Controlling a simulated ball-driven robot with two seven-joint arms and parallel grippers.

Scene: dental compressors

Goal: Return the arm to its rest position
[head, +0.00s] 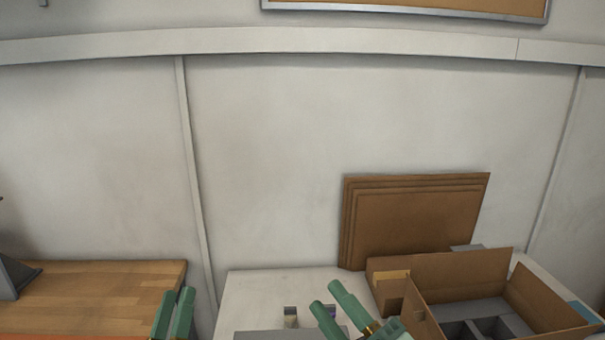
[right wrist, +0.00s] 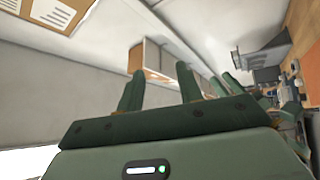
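My left gripper (head: 178,291) is at the bottom of the head view, in front of the wooden bench's right end. Its two green fingers stand a little apart with nothing visible between them. My right gripper (head: 326,295) is over the white table, left of the open cardboard box (head: 460,275). Its fingers are apart and empty. The right wrist view also shows the right gripper's fingers (right wrist: 158,78) apart, pointing away from the camera. Most of both arms is out of the head view.
A wooden bench (head: 90,290) is at the left, and a white table (head: 260,290) is at the right. Flat cardboard sheets (head: 415,220) lean on the wall behind the box. The box holds grey dividers. A small object (head: 290,318) is near the right gripper.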

